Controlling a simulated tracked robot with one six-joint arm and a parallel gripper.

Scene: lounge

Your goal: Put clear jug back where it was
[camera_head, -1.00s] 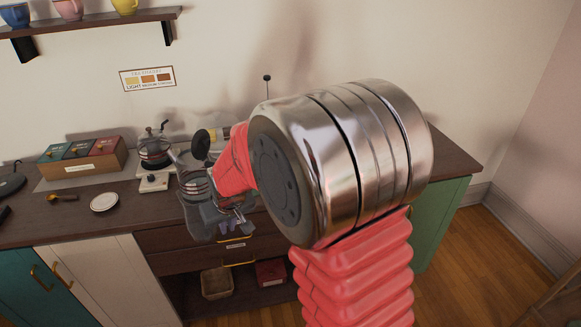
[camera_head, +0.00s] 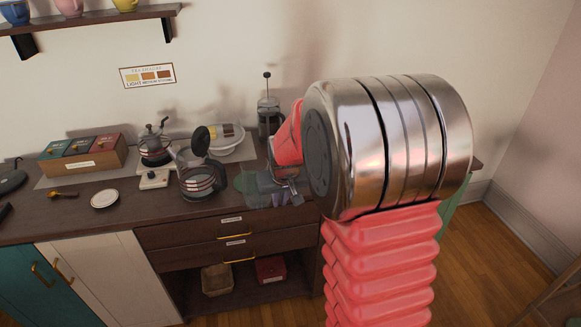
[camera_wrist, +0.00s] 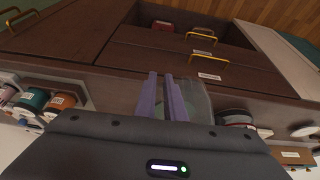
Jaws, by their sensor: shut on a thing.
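The clear jug (camera_head: 248,184) is a see-through vessel at my gripper, over the counter's front edge; it is partly hidden by the fingers and blends with the counter. In the wrist view, its clear side (camera_wrist: 198,98) shows beside the purple fingers. My gripper (camera_head: 272,190) is shut on the jug; its fingertips also show in the wrist view (camera_wrist: 163,78). I cannot tell whether the jug touches the counter.
On the dark counter (camera_head: 135,210), a glass carafe with a black lid (camera_head: 203,182) stands left of the jug.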

